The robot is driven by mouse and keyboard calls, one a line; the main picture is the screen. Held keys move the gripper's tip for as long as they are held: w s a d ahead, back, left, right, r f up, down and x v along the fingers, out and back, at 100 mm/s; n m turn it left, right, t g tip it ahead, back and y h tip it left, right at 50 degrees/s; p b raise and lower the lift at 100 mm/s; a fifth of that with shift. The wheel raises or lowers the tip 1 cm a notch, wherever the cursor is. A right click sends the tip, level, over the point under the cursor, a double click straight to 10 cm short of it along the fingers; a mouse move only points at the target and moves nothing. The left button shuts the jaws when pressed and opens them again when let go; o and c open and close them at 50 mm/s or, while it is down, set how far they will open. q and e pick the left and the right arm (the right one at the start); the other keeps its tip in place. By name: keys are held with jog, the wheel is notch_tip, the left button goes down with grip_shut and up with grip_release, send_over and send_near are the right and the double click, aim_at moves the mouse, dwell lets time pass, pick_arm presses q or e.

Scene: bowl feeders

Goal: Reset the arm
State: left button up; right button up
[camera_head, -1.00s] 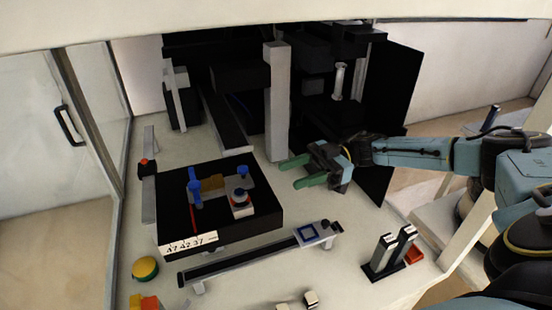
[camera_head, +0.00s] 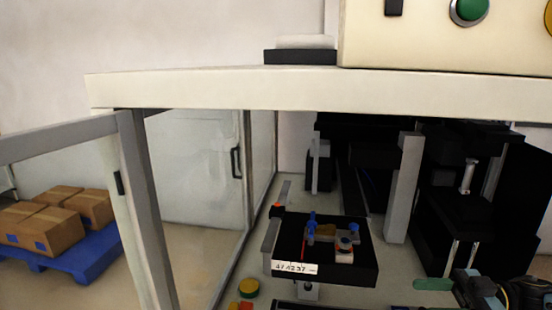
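My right gripper (camera_head: 424,296) is at the bottom right of the head view, inside the machine enclosure. Its green fingers are apart with nothing between them; the lower finger is partly cut off by the picture's bottom edge. Most of the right arm is out of view. My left gripper is not in view. The gripper is to the right of a black fixture block (camera_head: 350,268) and clear of it.
A light frame beam (camera_head: 300,92) crosses above the workspace. A grey post (camera_head: 404,190) and black machinery stand behind the gripper. A glass door (camera_head: 195,190) is at left. Outside, boxes (camera_head: 45,228) sit on a blue pallet (camera_head: 75,262).

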jog(key=w+a+f+m+t+h, duration=0.2)
jog(key=a+f+m+t+h, duration=0.25)
jog(key=a, duration=0.45)
jog(key=w+a+f+m+t+h, duration=0.2)
jog(key=a+f+m+t+h, duration=0.15)
jog(key=a+t, duration=0.45)
jog(key=s+d+f+m+g+h, duration=0.2)
jog(key=s+f+g+h, duration=0.15)
jog(key=s, duration=0.45)
jog(key=s+d+f+m+g+h, duration=0.2)
jog(key=s+f+g+h, duration=0.1)
jog(key=s+g, duration=0.3)
jog(key=s+d+f+m+g+h, duration=0.2)
jog(key=s+d+f+g+h, duration=0.1)
jog(key=s, duration=0.6)
notch_tip(320, 180, down, 25)
jog(key=s+g, duration=0.1)
pick_arm(q)
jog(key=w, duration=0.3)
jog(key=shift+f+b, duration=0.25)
jog(key=shift+b, duration=0.05)
pick_arm(e)
jog(key=s+d+f+g, duration=0.1)
jog(key=s+d+f, duration=0.1)
jog(key=s+f, duration=1.3)
jog(key=shift+s+d+f, duration=0.25)
jog(key=shift+s+f, duration=0.15)
jog(key=shift+s, duration=0.5)
